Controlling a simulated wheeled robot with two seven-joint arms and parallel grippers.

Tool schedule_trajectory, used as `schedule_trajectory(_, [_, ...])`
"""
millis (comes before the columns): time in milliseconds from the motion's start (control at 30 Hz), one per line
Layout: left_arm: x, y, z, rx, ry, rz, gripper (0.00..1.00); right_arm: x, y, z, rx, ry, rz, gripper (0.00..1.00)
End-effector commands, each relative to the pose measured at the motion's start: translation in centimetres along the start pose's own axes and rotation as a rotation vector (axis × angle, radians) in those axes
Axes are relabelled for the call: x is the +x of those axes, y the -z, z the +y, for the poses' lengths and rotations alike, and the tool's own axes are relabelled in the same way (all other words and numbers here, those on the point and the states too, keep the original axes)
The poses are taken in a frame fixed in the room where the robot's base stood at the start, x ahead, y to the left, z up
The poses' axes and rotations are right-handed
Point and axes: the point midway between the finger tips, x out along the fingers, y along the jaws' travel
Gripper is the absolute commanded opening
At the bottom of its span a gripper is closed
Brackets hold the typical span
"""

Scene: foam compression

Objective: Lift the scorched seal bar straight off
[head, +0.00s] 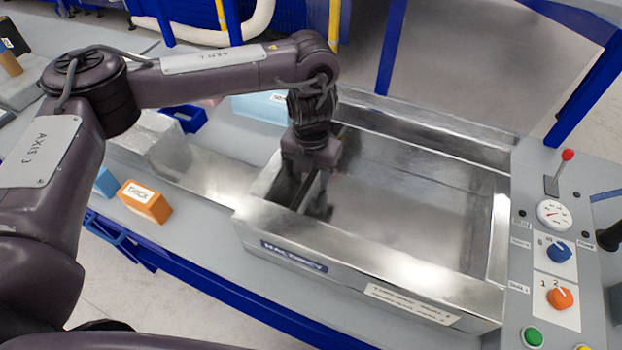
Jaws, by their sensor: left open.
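My left gripper (304,198) points down into the left end of an open metal chamber (415,205). Its fingers are apart, one on each side of a narrow upright strip (309,192) that crosses the chamber near its left end. I cannot tell whether this strip is the scorched seal bar, or whether the fingers touch it. The gripper body and the dark fingers hide part of it. My right gripper is not in view.
A control panel (526,295) with a gauge, knobs and a red-tipped lever (567,156) stands right of the chamber. An orange labelled block (145,202) and a blue tray (186,119) sit to the left. Blue posts rise behind. The chamber's middle is clear.

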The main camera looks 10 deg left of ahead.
Motion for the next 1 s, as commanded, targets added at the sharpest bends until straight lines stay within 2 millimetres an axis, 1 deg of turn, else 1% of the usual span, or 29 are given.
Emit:
schedule_trajectory(67, [0.0,0.0,0.0,0.000,0.000,0.000,0.44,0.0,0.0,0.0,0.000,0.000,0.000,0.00])
schedule_trajectory(100, [0.0,0.0,0.0,0.000,0.000,0.000,0.41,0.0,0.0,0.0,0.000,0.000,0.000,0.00])
schedule_trajectory(400, [0.0,0.0,0.0,0.000,0.000,0.000,0.02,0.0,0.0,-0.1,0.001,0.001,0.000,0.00])
schedule_trajectory(433, [0.0,0.0,0.0,0.000,0.000,0.000,0.00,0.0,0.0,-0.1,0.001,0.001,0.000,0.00])
schedule_trajectory(767, [-0.2,0.0,0.0,0.001,0.000,-0.001,0.00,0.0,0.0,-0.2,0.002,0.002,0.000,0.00])
schedule_trajectory(867, [-0.7,-0.1,0.0,0.001,-0.001,-0.002,0.00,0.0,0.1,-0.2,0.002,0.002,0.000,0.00])
schedule_trajectory(1000, [-2.3,-0.1,0.0,0.001,-0.001,-0.005,0.00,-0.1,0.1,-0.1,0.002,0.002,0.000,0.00])
